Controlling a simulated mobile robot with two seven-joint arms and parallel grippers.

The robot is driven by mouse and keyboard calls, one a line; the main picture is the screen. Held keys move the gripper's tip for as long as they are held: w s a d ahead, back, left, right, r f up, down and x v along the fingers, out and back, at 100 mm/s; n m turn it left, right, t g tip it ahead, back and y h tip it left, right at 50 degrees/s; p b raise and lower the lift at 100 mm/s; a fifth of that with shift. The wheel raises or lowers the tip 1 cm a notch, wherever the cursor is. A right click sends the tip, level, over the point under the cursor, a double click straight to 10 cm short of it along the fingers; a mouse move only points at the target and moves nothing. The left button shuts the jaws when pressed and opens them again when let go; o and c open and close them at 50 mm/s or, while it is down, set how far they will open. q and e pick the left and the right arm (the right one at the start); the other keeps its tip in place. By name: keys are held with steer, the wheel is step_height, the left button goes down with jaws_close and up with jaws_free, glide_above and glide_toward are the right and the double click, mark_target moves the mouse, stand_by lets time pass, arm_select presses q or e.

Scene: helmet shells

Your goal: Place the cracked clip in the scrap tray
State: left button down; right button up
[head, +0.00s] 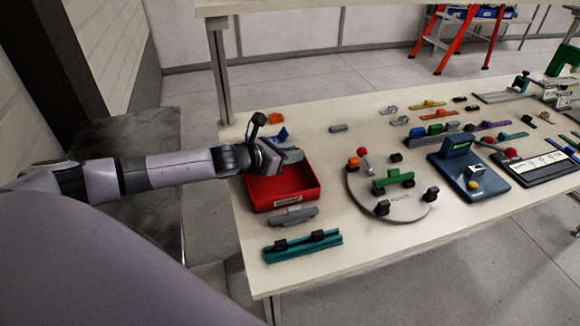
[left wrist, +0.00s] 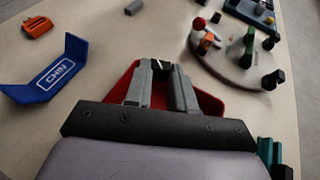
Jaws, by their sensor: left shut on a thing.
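The red tray (head: 311,196) with a small label on its front stands at the left end of the table. My left gripper (head: 295,154) is above the tray's back part. In the left wrist view the fingers of my left gripper (left wrist: 161,72) are shut on a small black clip (left wrist: 162,65), held at the fingertips. The red tray shows below and on both sides of the fingers (left wrist: 211,104). I cannot make out a crack in the clip. The tray floor I can see in the head view looks bare; part is hidden by my gripper. My right gripper is not in view.
A blue bracket marked CHIN (left wrist: 47,78) and an orange part (head: 275,118) lie behind the tray. A grey part (head: 293,216) and a teal rail (head: 303,246) lie in front. A round plate (head: 400,208) with coloured blocks stands to the right.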

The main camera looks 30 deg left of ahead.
arm_select(q)
step_height(320, 180, down, 4)
steer(key=shift+f, duration=0.1)
steer(key=shift+f+b, duration=0.15)
steer(key=shift+b, duration=0.15)
steer(key=c, duration=1)
jaws_free()
steer(key=shift+o, duration=0.2)
steer(key=shift+r, duration=0.3)
